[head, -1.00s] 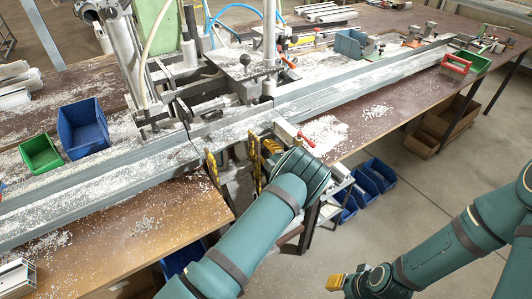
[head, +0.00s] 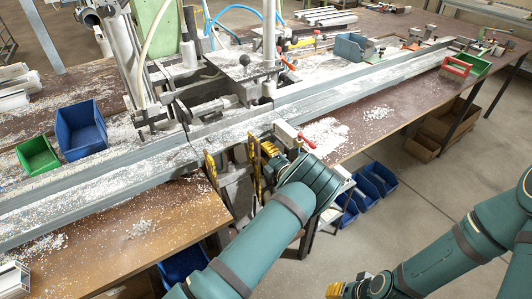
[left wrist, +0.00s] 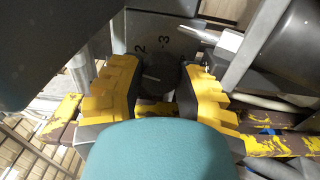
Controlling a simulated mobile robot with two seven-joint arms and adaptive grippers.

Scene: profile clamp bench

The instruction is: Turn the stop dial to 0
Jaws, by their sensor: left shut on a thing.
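The stop dial (left wrist: 155,82) is a dark round knob with a short pale pointer line, in the left wrist view. It sits on a grey plate (left wrist: 160,38) where the figures 2 and 3 are readable; a 0 is not visible. My left gripper (left wrist: 158,88) has its yellow fingers on both sides of the dial, shut on it. In the head view my left gripper (head: 269,149) is at the front of the machine, below the rail, and the dial is hidden there. My right gripper (head: 336,290) hangs low at the bottom edge, away from the bench; its opening is unclear.
A long grey rail (head: 330,92) with white chips crosses the bench. A red-handled clamp (head: 304,139) is just above my left wrist. In the left wrist view a pointed metal rod (left wrist: 225,40) is right of the dial.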

